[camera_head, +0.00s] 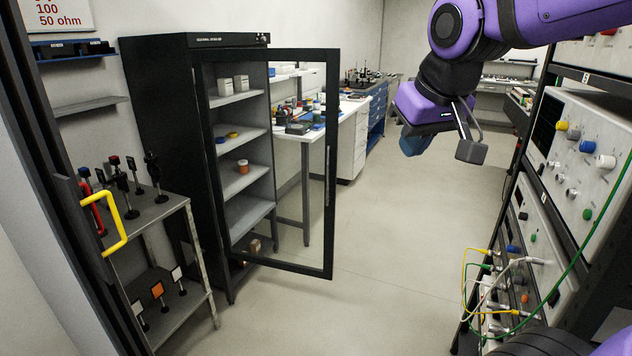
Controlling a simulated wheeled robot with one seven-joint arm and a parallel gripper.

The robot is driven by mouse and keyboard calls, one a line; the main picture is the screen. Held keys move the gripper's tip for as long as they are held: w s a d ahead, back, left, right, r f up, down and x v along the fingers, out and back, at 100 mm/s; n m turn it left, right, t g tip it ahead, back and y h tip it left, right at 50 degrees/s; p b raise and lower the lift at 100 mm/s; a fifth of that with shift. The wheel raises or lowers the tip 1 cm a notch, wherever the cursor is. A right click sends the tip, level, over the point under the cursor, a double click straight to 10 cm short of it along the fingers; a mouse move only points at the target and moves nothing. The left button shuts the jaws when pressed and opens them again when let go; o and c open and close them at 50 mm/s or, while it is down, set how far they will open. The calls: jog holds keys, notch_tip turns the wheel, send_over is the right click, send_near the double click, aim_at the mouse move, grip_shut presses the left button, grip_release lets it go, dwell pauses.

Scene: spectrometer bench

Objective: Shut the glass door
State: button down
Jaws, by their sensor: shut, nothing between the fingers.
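The glass door (332,150) has a black frame and a clear pane, and it stands open. It is hinged at the left on a tall black cabinet (160,110) and swings out into the room. The cabinet's shelves and the bench behind show through the pane. A small dark handle (329,192) seems to sit on the door's free right edge. My gripper (471,150) is shut and empty, in the air to the right of the door, clear of it and pointing down.
A grey rack with optics posts (165,200) stands left of the cabinet. An instrument rack with cables (580,150) is close on the right. A bench with drawers (347,145) lies behind the door. The floor (400,250) between door and instruments is clear.

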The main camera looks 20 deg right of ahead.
jog(key=w+d+f+h, duration=0.1)
jog(key=w+f, duration=0.2)
jog(key=w, duration=1.1)
jog(key=w+d+f+h, duration=0.1)
jog(key=w+d+f, duration=0.15)
jog(key=w, duration=1.25)
jog(key=w+a+f+n+h, duration=0.2)
jog(key=w+f+n, duration=0.1)
jog(key=w+f, duration=1.8)
jog(key=w+d+f, duration=0.6)
jog(key=d+f, duration=0.1)
jog(key=f, duration=0.1)
jog(key=shift+t, duration=0.4)
jog(key=shift+w, duration=0.1)
jog(key=shift+d, duration=0.1)
